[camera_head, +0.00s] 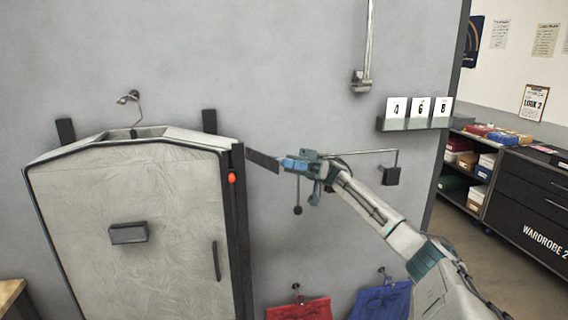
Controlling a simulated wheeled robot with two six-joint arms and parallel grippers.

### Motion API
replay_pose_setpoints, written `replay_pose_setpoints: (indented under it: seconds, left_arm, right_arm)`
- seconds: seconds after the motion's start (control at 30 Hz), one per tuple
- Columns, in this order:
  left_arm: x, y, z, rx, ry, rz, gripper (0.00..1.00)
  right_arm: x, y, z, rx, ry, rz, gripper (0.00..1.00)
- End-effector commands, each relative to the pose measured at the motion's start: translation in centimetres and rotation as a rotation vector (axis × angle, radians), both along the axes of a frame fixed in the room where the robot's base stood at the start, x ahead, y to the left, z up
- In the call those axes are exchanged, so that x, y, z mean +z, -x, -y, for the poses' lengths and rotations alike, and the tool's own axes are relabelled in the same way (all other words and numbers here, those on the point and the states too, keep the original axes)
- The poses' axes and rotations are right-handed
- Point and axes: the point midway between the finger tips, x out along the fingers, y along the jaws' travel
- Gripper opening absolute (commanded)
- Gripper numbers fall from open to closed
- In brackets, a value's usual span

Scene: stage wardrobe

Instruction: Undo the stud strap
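A pale grey cabinet-like case (130,230) with dark edges stands against the wall at the left. A red round stud (231,178) shows near its upper right edge. A short dark strap (262,160) sticks out to the right from that edge, above the stud, and slants slightly down. My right gripper (284,164) comes in from the lower right, and its blue fingertips meet the strap's outer end and appear closed on it. The strap stands apart from the stud. The fingertips' far side is hidden. My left gripper is not in view.
A dark handle block (128,233) and a slim handle (216,261) are on the case front. A wall rail (360,153) runs behind my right gripper. A shelf with number cards (408,124) is at the upper right. Red (300,310) and blue (382,302) cloths hang below.

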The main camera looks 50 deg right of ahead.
Motion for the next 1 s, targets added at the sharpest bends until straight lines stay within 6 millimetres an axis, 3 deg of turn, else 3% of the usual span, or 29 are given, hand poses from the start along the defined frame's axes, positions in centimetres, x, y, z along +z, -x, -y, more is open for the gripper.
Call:
replay_pose_setpoints:
  seconds: [0.23, 0.5, 1.0]
  left_arm:
    - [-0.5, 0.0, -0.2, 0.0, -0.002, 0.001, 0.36]
    - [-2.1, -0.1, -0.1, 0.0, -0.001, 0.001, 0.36]
    - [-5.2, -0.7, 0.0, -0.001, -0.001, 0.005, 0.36]
  right_arm:
    - [0.5, 0.0, 0.0, 0.001, 0.001, 0.001, 0.41]
    - [3.4, 0.1, -0.2, 0.0, 0.003, 0.003, 0.41]
    - [3.5, 3.9, -4.2, 0.003, 0.008, -0.007, 0.41]
